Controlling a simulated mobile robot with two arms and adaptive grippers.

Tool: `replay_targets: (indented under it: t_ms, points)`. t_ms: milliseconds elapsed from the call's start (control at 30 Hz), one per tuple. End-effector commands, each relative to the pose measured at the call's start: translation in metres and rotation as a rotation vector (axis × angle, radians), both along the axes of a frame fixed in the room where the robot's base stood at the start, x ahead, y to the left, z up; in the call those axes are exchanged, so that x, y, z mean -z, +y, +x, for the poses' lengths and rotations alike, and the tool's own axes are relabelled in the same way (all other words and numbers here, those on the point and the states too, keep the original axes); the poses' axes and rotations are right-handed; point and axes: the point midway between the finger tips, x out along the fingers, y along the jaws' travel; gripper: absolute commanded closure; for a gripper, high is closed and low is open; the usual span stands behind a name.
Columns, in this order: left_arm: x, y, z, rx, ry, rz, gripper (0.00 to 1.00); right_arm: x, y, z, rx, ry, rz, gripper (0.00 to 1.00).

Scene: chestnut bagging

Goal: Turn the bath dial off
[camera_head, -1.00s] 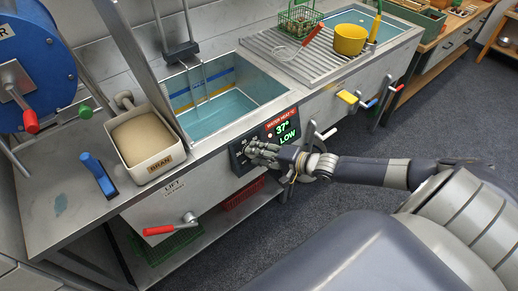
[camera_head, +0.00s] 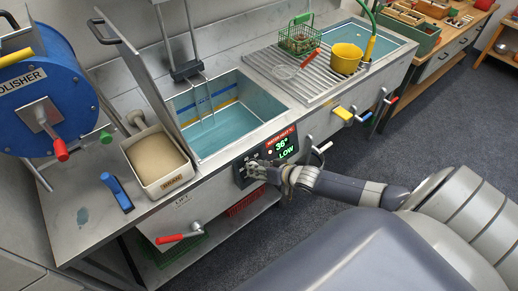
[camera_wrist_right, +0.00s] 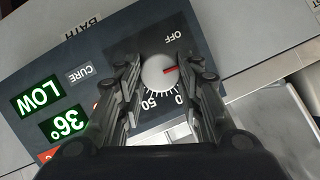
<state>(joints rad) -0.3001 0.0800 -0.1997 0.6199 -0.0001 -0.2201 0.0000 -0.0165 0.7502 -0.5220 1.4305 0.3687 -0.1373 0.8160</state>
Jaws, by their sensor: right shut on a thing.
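The bath dial (camera_wrist_right: 160,73) is a round white knob on a dark panel (camera_wrist_right: 100,50) in the right wrist view. Its red pointer points to the right, between the OFF label (camera_wrist_right: 175,38) and the 0 mark (camera_wrist_right: 179,99). My right gripper (camera_wrist_right: 163,80) is shut on the dial, one finger on each side. In the head view my right gripper (camera_head: 262,172) is at the panel on the bath's front and hides the dial. The green display (camera_head: 286,148) reads 36° and LOW. My left gripper is in neither view.
The bath (camera_head: 228,105) holds blue water behind the panel. A bran box (camera_head: 172,184) and blue polisher (camera_head: 45,95) stand to the left. A red-handled lift lever (camera_head: 172,238) sticks out at lower left. More coloured levers (camera_head: 342,113) stick out at right.

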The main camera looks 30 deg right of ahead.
Motion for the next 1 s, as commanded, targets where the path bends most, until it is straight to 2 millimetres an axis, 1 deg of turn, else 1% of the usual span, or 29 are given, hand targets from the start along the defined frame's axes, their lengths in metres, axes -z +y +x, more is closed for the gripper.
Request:
replay_targets:
  t_ms: [33, 100, 400, 700, 1000]
  points:
    - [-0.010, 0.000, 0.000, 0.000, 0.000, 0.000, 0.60, -0.003, 0.003, -0.002, -0.012, 0.001, -0.038, 0.90]
    - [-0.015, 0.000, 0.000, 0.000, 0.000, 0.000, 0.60, -0.002, 0.003, -0.002, -0.033, -0.002, -0.102, 0.90]
    - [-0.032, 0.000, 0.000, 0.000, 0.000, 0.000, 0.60, 0.000, 0.006, -0.002, -0.120, -0.024, -0.372, 0.90]
    - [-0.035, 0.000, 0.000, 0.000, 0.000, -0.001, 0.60, 0.002, 0.007, -0.003, -0.197, -0.042, -0.611, 0.90]
    - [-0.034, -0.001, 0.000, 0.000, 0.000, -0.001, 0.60, 0.003, 0.007, -0.003, -0.245, -0.054, -0.760, 0.90]
